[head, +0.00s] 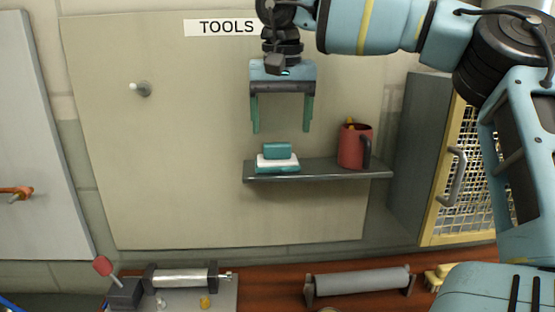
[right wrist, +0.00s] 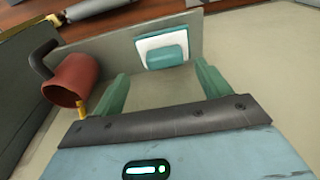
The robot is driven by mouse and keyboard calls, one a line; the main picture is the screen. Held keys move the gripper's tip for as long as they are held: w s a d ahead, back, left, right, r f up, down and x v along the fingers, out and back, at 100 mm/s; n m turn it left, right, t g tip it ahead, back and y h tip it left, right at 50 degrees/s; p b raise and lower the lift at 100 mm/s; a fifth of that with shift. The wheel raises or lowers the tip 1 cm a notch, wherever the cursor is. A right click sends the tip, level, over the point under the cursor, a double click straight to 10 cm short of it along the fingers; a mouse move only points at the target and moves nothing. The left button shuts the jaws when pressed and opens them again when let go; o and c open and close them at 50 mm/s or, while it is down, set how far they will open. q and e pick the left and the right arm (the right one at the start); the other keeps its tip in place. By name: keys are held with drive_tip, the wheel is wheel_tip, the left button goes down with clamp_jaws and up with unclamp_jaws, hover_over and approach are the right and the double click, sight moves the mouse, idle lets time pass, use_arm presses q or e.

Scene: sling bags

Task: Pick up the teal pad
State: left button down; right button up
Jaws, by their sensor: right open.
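The teal pad (head: 278,151) sits on top of a white and teal block (head: 277,164) at the left end of a grey wall shelf (head: 330,172). The pad also shows in the right wrist view (right wrist: 167,58), beyond and between my fingers, in front of the white and teal block (right wrist: 152,47). My right gripper (head: 281,130) is open and empty, pointing down above the pad and apart from it. Its two green fingers also show in the right wrist view (right wrist: 165,90). My left gripper is not in view.
A red mug (head: 354,147) with a dark handle and something yellow inside stands toward the shelf's right end. A cabinet with a mesh door (head: 470,150) is at the right. A peg (head: 140,89) sticks out of the board at left. Rollers (head: 360,281) lie on the bench below.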

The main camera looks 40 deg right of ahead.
sight(277, 143)
drive_tip(key=f, duration=0.2)
drive_tip(key=w+f+p, duration=0.1)
drive_tip(key=f, duration=0.1)
drive_tip(key=shift+f, duration=0.25)
drive_tip(key=shift+d+f, duration=0.1)
drive_tip(key=shift+f, duration=0.15)
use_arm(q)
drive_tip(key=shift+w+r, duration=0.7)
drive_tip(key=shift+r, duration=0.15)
use_arm(e)
drive_tip(key=shift+c, duration=0.5)
drive_tip(key=c, duration=1)
